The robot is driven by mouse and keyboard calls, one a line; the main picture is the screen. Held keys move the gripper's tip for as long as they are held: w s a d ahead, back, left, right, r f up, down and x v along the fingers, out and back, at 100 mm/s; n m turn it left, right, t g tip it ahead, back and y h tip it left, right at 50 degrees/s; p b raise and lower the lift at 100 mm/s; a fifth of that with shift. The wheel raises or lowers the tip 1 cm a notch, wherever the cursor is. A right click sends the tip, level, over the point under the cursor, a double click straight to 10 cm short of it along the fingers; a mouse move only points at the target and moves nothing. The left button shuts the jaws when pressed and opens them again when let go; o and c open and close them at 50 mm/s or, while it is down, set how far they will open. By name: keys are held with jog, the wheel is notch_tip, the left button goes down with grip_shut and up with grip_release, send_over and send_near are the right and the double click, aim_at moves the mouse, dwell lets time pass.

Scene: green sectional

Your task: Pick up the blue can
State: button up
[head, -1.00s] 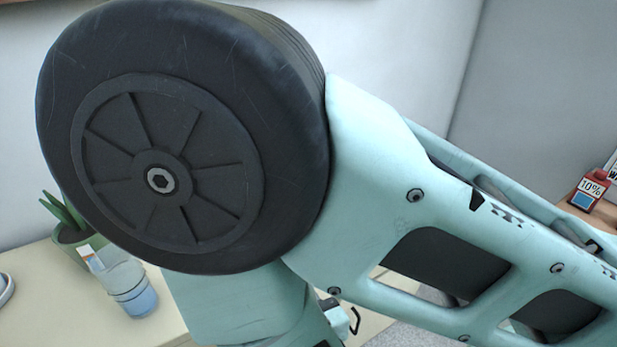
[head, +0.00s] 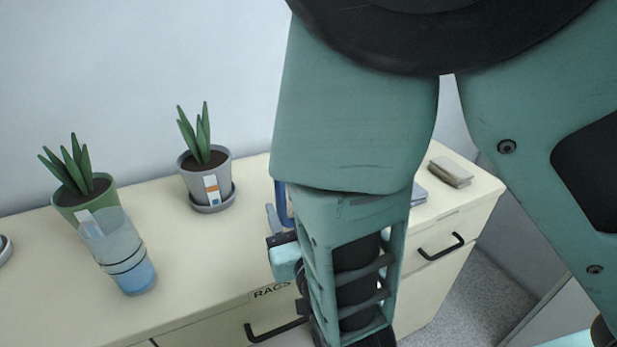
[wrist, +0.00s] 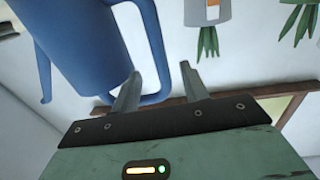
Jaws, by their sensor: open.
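The blue can, a watering can (wrist: 82,35), fills the upper left of the wrist view, which shows the scene upside down. Its looped handle (wrist: 157,50) appears between the two spread fingers of my gripper (wrist: 160,69). The gripper is open, and I cannot tell whether either finger touches the handle. In the head view only a blue sliver of the can (head: 282,204) shows beside my arm, which hides the rest. One gripper finger shows there, pointing up beside that sliver.
A cream cabinet (head: 190,265) carries a green potted plant (head: 95,198), a grey potted plant (head: 205,178) and a clear blue-bottomed cup (head: 130,265) left of my arm. Small block-like items (head: 450,172) lie right of it. Open cabinet top lies between cup and arm.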

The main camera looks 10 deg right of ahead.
jog(key=p+x, duration=0.2)
jog(key=x, duration=0.6)
jog(key=shift+w+r, duration=0.1)
jog(key=shift+r, duration=0.1)
grip_shut()
